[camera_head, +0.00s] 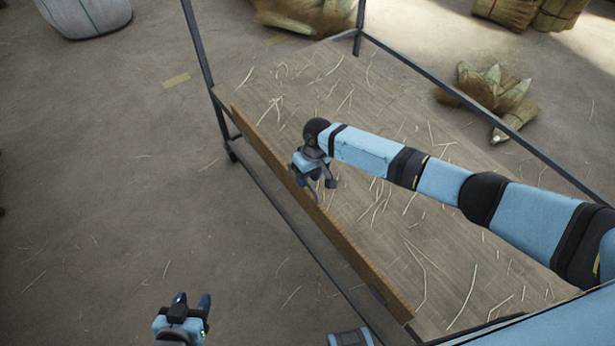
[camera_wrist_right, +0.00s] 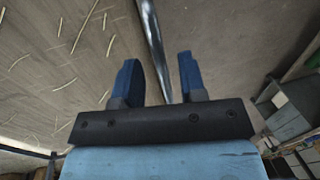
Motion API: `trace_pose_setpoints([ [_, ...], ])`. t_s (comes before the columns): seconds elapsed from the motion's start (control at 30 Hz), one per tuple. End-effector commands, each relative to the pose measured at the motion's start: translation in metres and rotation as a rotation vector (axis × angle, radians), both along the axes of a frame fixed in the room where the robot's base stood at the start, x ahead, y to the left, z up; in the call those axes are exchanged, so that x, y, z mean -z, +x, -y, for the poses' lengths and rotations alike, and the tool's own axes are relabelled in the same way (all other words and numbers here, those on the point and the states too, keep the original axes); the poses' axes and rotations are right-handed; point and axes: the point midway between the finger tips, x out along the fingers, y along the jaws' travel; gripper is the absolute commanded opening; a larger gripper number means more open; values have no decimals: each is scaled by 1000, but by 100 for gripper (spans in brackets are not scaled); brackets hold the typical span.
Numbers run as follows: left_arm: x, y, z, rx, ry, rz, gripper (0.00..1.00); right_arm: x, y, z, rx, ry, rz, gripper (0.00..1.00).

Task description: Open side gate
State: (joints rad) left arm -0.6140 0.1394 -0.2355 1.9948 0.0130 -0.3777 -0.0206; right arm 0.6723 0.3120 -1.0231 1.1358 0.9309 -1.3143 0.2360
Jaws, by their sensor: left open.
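The side gate (camera_head: 345,255) is a long, narrow wooden board along the left edge of a straw-strewn table (camera_head: 440,240). It stands up along that edge. My right gripper (camera_head: 321,192) is over the middle of the board, its fingers pointing down near the top edge. In the right wrist view, the right gripper (camera_wrist_right: 158,78) has its fingers apart, with a narrow grey bar (camera_wrist_right: 153,40) running between them and gaps on both sides. I cannot tell whether that bar is the gate's edge or a rail. My left gripper (camera_head: 190,302) is open and empty, low over the floor, away from the board.
A dark metal frame (camera_head: 200,60) with posts and rails surrounds the table. Straw bundles (camera_head: 495,95) lie on the floor beyond it, and a pale bale (camera_head: 85,15) is at top left. The floor left of the table is mostly clear.

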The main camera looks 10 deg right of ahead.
Motion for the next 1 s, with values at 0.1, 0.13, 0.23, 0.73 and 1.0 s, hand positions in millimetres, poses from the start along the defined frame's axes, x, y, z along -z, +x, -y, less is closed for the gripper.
trace_pose_setpoints([
  [0.1,0,0,0,0,0,0,48,5,0,-1,0,0,1,38],
  [0.13,0,0,0,0,0,0,48,5,0,-1,0,0,1,38],
  [0.23,0,0,0,-1,1,0,48,5,0,-1,-1,0,1,38],
  [0.73,1,0,-1,-1,1,-2,48,5,-1,-1,0,0,0,0],
  [1.0,-5,0,0,-1,0,-2,48,3,-2,2,-1,-28,12,0],
])
